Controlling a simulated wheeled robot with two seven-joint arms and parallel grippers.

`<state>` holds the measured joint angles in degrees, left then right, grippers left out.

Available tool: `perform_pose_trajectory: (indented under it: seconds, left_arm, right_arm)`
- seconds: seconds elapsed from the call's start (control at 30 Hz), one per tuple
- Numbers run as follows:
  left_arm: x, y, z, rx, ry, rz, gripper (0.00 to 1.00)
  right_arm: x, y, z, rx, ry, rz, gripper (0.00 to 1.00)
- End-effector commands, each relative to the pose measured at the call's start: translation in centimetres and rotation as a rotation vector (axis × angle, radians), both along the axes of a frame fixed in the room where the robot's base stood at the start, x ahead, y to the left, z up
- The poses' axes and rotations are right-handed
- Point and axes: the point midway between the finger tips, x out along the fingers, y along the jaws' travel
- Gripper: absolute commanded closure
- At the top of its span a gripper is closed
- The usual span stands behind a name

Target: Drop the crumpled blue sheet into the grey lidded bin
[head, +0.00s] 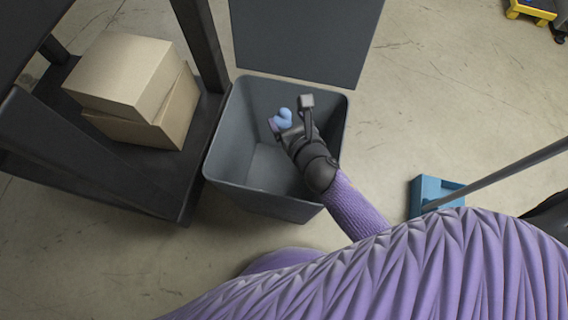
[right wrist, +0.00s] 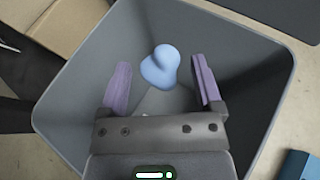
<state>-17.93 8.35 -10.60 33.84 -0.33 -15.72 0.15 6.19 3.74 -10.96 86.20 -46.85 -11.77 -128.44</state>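The crumpled blue sheet (head: 283,118) is a small, rounded, light-blue lump inside the mouth of the grey bin (head: 222,135). My right gripper (head: 287,127) reaches in over the bin from the lower right. In the right wrist view, its two purple fingers stand wide apart, and the blue sheet (right wrist: 160,68) shows between and just beyond their tips, with a gap on both sides. The gripper is open and not holding it. The bin's dark lid (head: 305,40) stands raised at the back. How high the sheet is above the bin floor is hard to tell. My left gripper is out of view.
A dark rack (head: 150,180) with cardboard boxes (head: 130,85) on its lower shelf stands close left of the bin. A blue box-like thing (head: 430,190) is on the floor at right. A yellow item (head: 530,10) is at the far top right. The floor between is clear.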

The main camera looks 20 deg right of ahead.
Motion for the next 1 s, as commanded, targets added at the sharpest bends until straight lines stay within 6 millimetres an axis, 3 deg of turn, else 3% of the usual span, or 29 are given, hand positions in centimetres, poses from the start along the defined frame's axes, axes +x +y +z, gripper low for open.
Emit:
perform_pose_trajectory:
  seconds: [0.07,0.33,0.7,1.0]
  left_arm:
    - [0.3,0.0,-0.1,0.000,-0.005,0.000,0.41]
    - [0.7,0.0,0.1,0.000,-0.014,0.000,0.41]
    - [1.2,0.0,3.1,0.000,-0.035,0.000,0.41]
    - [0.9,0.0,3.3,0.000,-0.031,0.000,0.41]
  right_arm:
    - [0.0,0.0,0.0,0.000,0.000,0.000,0.00]
    - [-0.5,0.0,0.3,0.001,0.000,0.000,0.00]
    - [-8.1,-0.2,3.6,0.002,0.001,-0.002,0.00]
    - [-9.2,-0.2,3.8,0.000,0.001,0.000,0.00]
